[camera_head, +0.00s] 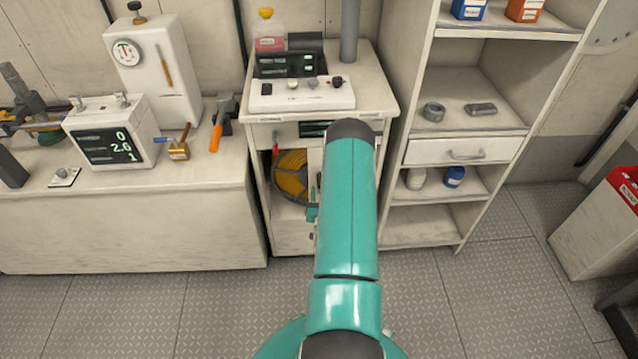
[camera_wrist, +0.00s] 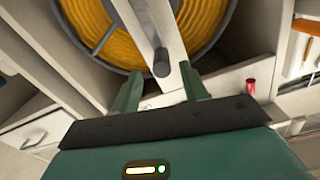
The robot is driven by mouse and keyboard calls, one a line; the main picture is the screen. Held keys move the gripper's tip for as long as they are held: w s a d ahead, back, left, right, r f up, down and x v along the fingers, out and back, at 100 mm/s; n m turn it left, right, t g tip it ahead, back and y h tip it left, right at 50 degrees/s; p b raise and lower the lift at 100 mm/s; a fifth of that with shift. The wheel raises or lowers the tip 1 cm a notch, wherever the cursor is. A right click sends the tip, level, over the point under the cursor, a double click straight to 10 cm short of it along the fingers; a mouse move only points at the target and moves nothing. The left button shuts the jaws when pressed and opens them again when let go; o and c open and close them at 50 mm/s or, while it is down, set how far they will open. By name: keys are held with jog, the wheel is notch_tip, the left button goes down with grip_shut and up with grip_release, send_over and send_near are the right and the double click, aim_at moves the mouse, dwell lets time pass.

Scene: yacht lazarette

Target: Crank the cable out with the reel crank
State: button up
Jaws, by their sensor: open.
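The cable reel (camera_head: 292,177) sits in the open bay of the white cabinet, wound with orange cable. In the wrist view its grey rim (camera_wrist: 84,47) and orange cable (camera_wrist: 200,22) fill the upper middle. A pale crank arm (camera_wrist: 133,22) crosses the reel, with a dark cylindrical crank handle (camera_wrist: 161,64) sticking out towards the camera. My gripper (camera_wrist: 161,84) is open, its two green fingers apart. The handle's end appears between and just beyond the fingertips; I cannot tell whether they touch. In the head view my arm hides most of the gripper and crank.
A red knob (camera_wrist: 250,86) is beside the right finger in the wrist view. Cabinet walls close in around the bay. A control box (camera_head: 300,94) stands on the cabinet top. Shelves (camera_head: 468,100) stand to the right, a bench (camera_head: 130,220) to the left. Floor in front is clear.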

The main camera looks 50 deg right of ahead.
jog(key=x, duration=0.5)
jog(key=shift+w, duration=0.2)
jog(key=shift+c, duration=0.2)
grip_shut()
